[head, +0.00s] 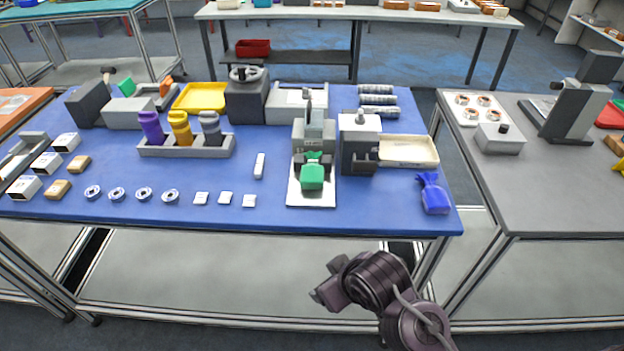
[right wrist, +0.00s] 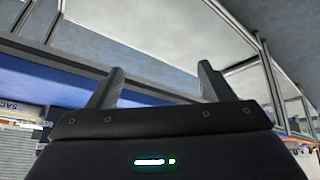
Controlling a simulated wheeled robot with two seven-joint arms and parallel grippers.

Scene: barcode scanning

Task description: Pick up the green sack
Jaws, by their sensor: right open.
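The green sack (head: 312,175) sits upright on a white plate (head: 297,199) at the front of a grey device (head: 314,134), near the middle front of the blue table. In the head view my right arm (head: 368,285) is in front of the table's front edge, low and to the right of the sack, well apart from it. Its fingertips are hard to make out there. In the right wrist view my right gripper (right wrist: 158,85) is open and empty, with its two fingers spread. The sack does not show in that view. My left gripper is not in view.
A blue sack (head: 433,195) stands at the table's right front corner. A grey machine (head: 360,143) and a cream tray (head: 408,150) are right of the green sack. A small white bar (head: 259,165) lies to its left. Several small parts line the table's front left.

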